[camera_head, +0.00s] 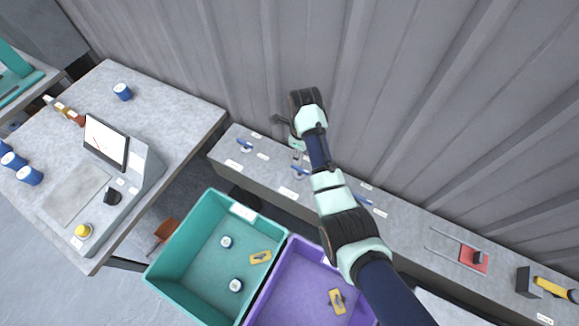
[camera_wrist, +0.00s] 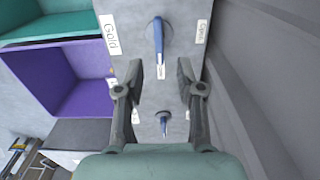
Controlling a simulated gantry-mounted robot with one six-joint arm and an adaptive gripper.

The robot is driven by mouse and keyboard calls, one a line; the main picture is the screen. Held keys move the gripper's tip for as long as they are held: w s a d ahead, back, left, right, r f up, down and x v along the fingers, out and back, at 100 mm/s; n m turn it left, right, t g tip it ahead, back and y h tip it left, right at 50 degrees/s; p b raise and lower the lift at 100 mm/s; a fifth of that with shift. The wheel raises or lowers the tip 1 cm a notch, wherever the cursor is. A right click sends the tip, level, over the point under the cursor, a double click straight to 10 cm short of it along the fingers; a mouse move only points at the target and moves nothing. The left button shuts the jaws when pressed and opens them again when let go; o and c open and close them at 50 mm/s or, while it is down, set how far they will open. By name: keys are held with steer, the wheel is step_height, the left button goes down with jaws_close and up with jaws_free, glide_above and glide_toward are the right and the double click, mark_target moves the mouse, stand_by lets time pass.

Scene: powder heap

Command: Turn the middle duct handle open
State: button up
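Several blue duct handles stand in a row on the grey ledge. The middle handle (camera_head: 300,170) is just below my gripper (camera_head: 298,153) in the head view, partly beside my arm. In the wrist view a blue handle (camera_wrist: 158,40), apparently the middle one, lies ahead of my gripper (camera_wrist: 158,72), roughly in line with the gap between its fingers. A smaller blue handle (camera_wrist: 164,123) shows between the finger bases. My gripper is open with nothing between its fingertips. White labels flank the handle, one at the left (camera_wrist: 110,33) and one at the right (camera_wrist: 201,31).
A teal bin (camera_head: 170,240) and a purple bin (camera_head: 262,300) stand in front of the ledge. A ribbed wall (camera_head: 430,110) rises close behind it. A table with a screen (camera_head: 105,142) is at left. A red block (camera_head: 474,258) sits on the ledge's right part.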

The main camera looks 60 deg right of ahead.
mark_target(300, 168)
steer(key=shift+s+f, duration=0.15)
steer(key=shift+f, duration=0.1)
step_height(300, 168, down, 7)
steer(key=shift+a+f+b, duration=0.1)
steer(key=shift+f+b, duration=0.05)
steer(key=shift+b, duration=0.95)
jaws_close()
